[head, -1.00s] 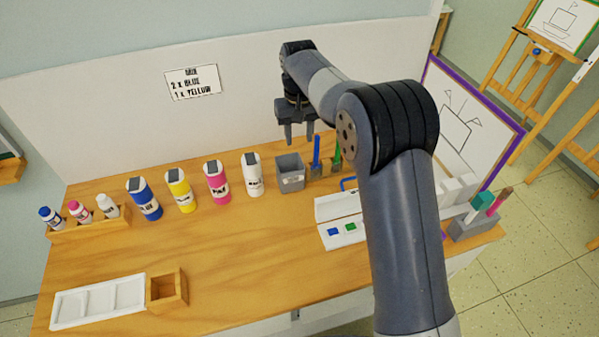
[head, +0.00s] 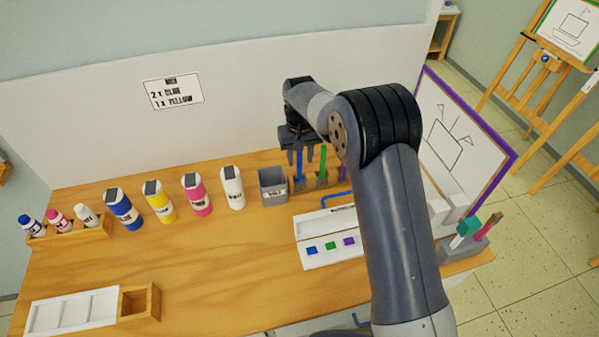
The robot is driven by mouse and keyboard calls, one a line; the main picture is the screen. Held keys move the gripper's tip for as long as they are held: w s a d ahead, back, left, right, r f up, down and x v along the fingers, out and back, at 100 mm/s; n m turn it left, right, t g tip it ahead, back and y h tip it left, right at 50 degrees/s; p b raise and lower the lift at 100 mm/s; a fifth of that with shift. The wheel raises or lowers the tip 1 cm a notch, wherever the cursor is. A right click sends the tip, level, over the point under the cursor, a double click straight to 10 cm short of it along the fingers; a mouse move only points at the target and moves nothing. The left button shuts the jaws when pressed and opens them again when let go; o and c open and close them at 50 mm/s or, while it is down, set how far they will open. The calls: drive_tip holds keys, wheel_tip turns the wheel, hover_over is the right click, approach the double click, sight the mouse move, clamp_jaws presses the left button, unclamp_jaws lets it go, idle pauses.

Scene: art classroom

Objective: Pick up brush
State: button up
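A blue brush (head: 300,168) and a green brush (head: 323,165) stand upright behind the white paint case (head: 325,260), right of a grey cup. A bit of a purple brush (head: 342,171) shows beside them, mostly hidden by my arm. My gripper (head: 303,156) points down at the top of the blue brush. Its fingers look apart, with the blue brush's upper end seen between them. I cannot tell whether they touch it or are just in front of or behind it.
A grey cup (head: 273,187) stands close left of the brushes. Several paint bottles (head: 160,203) line the table's back. A grey block (head: 462,249) holds more tools at right. A white tray (head: 75,311) lies front left. The table's middle (head: 200,270) is clear.

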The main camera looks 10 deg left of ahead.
sight(299, 171)
drive_tip(key=shift+a+f, duration=0.1)
drive_tip(key=shift+f, duration=1.35)
drive_tip(key=shift+c, duration=0.3)
clamp_jaws()
